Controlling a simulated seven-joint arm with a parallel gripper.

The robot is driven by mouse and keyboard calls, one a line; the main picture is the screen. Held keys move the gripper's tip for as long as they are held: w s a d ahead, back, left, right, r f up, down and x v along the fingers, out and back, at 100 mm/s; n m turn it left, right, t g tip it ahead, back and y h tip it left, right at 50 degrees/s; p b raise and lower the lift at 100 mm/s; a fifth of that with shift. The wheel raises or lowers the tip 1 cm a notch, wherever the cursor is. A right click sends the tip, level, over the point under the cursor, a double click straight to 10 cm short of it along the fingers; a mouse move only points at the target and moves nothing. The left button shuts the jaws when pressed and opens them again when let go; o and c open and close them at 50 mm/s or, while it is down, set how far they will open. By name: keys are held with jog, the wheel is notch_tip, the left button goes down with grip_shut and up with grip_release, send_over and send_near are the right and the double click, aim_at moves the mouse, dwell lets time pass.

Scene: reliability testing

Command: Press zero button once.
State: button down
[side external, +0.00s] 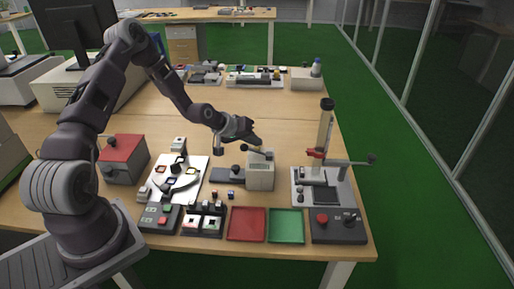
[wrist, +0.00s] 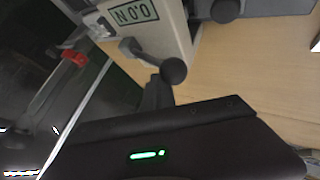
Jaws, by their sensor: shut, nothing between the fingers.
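A beige tester box (side external: 261,174) stands on the table near the middle in the side view. It also shows in the wrist view (wrist: 175,28), with its display (wrist: 134,13) upside down and reading 0.0 N. A lever with a black ball knob (wrist: 173,70) sticks out of the box. I cannot clearly make out the zero button in either view. My gripper (side external: 259,148) is over the top of the box in the side view, very close to it. In the wrist view its dark fingers (wrist: 156,93) are together and empty, just beside the ball knob. I cannot tell whether they touch anything.
A red tray (side external: 247,224) and a green tray (side external: 286,226) lie at the front edge. A lever press stand (side external: 322,185) is to the right, with a dark control box (side external: 338,226) before it. A white board with parts (side external: 175,183) and a red-topped box (side external: 122,158) are left.

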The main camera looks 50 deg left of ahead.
aim_at(255, 148)
jog(key=shift+r, duration=0.55)
jog(key=shift+r, duration=2.55)
